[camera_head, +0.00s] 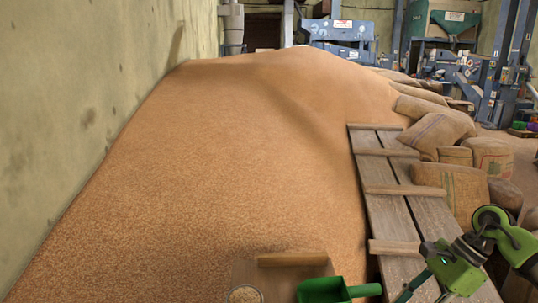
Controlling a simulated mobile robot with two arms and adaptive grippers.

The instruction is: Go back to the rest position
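My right arm comes in from the lower right. Its green gripper (412,287) hangs over the lower end of the plank walkway, and I cannot tell whether its fingers are open or shut. A green scoop (325,291) is at the bottom edge, left of this gripper, with its handle pointing right. A small gap seems to lie between the handle and the gripper. My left gripper is not in view.
A large grain heap (235,165) fills the middle, against the left wall (80,90). A cleated plank walkway (395,208) runs along its right side. Filled sacks (455,190) lie beyond it. A wooden board (270,278) is at the bottom. Blue machinery (340,32) stands behind.

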